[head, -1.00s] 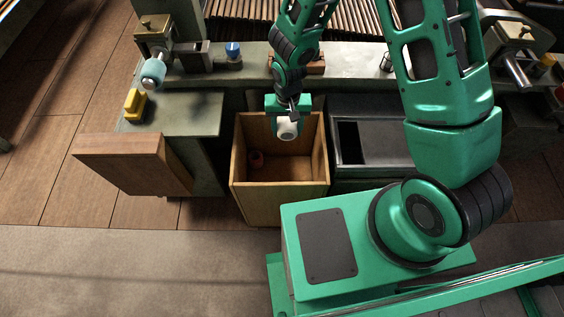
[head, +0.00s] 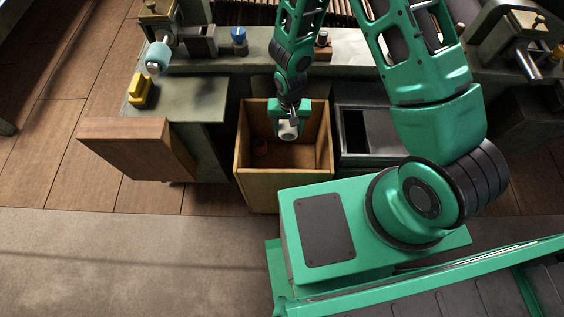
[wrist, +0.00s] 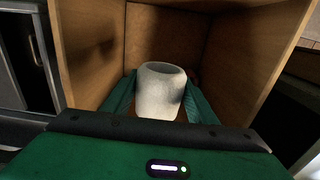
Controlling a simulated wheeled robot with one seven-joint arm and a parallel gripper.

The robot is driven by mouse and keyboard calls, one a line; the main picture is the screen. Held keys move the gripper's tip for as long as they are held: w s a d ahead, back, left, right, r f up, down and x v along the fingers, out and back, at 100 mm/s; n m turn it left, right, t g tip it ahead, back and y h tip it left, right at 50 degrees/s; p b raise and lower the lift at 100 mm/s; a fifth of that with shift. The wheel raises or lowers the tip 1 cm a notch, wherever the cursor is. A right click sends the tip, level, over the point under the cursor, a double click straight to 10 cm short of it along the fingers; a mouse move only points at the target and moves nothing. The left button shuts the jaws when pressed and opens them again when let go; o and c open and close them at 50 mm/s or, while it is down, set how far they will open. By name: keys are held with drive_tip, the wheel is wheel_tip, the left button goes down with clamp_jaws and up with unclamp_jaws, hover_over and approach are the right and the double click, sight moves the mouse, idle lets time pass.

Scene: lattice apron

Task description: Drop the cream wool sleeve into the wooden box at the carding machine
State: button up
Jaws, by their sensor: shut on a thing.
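The cream wool sleeve (wrist: 160,92) is a short hollow cylinder, and it fills the middle of the wrist view. My gripper (head: 288,125) is shut on it, with a green finger on each side of the sleeve in the wrist view. The sleeve also shows in the head view (head: 288,131), small and pale. The open wooden box (head: 253,182) stands on the floor before the machine. My gripper and the sleeve are at the box's mouth, between its walls; how deep they are I cannot tell. A small dark red thing (head: 260,146) lies inside the box at the left.
A dark metal bin (head: 378,161) stands just right of the box. A brown wooden panel (head: 135,150) and a green-grey bench with a yellow block (head: 141,91) are to the left. A blue-topped object (head: 239,38) sits on the machine's ledge.

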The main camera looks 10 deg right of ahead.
drive_tip(key=o, duration=0.9)
wheel_tip(320, 180, up, 11)
drive_tip(key=shift+f, duration=0.1)
drive_tip(key=shift+w, duration=0.1)
idle(0.5)
